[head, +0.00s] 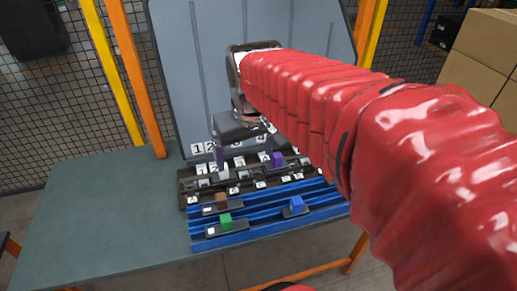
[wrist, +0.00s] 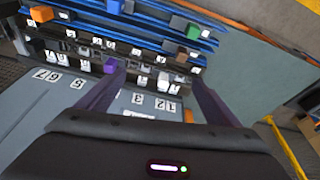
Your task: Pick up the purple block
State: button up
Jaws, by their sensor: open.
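The purple block (head: 277,158) sits on the dark numbered rack (head: 187,186) at the back of the table. In the wrist view the purple block (wrist: 110,65) shows just beyond the tip of the left finger, not between the fingers. My gripper (head: 243,146) is open and empty, above and to the left of the block in the head view. In the wrist view its two fingers (wrist: 155,78) stand wide apart. I cannot tell whether the left finger touches the block.
A blue rail (head: 270,223) in front carries a brown block (head: 221,200), a green block (head: 226,220) and a blue block (head: 297,203). An orange block (wrist: 42,13) shows in the wrist view. A grey panel (head: 185,60) stands behind. The table's left side (head: 100,210) is clear.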

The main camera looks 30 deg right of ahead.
jog(key=w+d+f+g, duration=0.2)
jog(key=w+d, duration=0.5)
jog(key=d, duration=0.1)
jog(key=m+g, duration=0.1)
jog(key=m, duration=0.1)
send_over(277, 154)
notch_tip(277, 154, down, 5)
jog(key=shift+s+a+f+y, duration=0.1)
jog(key=shift+f+y, duration=0.1)
jog(key=shift+y, duration=0.1)
jog(key=shift+f, duration=0.1)
notch_tip(277, 154, down, 8)
jog(key=shift+f, duration=0.2)
jog(key=shift+f, duration=2.6)
